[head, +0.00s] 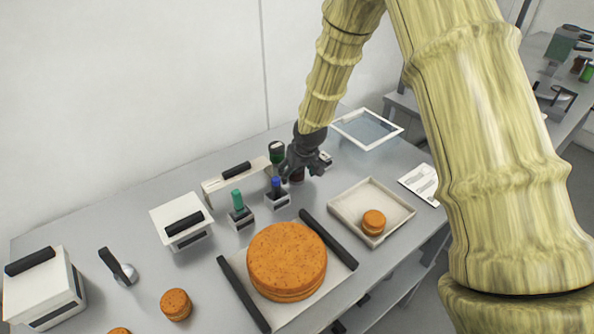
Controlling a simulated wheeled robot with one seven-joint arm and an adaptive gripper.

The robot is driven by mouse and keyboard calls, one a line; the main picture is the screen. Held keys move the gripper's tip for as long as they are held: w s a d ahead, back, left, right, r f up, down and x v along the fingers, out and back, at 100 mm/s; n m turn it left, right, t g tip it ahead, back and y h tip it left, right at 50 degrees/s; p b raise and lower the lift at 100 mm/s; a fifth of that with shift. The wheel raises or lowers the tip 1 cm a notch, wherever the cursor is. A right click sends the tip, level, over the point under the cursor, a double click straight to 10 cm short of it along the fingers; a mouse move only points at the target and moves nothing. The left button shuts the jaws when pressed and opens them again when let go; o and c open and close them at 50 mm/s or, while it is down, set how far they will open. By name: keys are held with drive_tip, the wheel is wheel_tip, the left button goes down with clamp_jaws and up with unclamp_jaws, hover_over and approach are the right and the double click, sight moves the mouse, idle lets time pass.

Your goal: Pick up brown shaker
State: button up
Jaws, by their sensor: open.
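My gripper (304,167) is at the end of the arm, low over the back of the grey table in the head view. It is open, with its fingers spread and pointing down. A small dark reddish-brown item (297,177), which looks like the brown shaker, stands right under and partly behind the gripper. Most of it is hidden by the fingers, so I cannot tell whether they touch it or stand around it.
A dark bottle (276,152) stands just left of the gripper. Blue-topped (276,187) and green-topped (238,202) items stand in small holders nearby. A large orange-brown round (287,258) sits in front, and a shallow tray (345,205) with small rounds lies to the right.

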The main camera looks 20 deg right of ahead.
drive_tip(key=shift+w+f, duration=0.2)
drive_tip(key=shift+c, duration=0.4)
drive_tip(key=c, duration=1.1)
drive_tip(key=shift+r, duration=0.15)
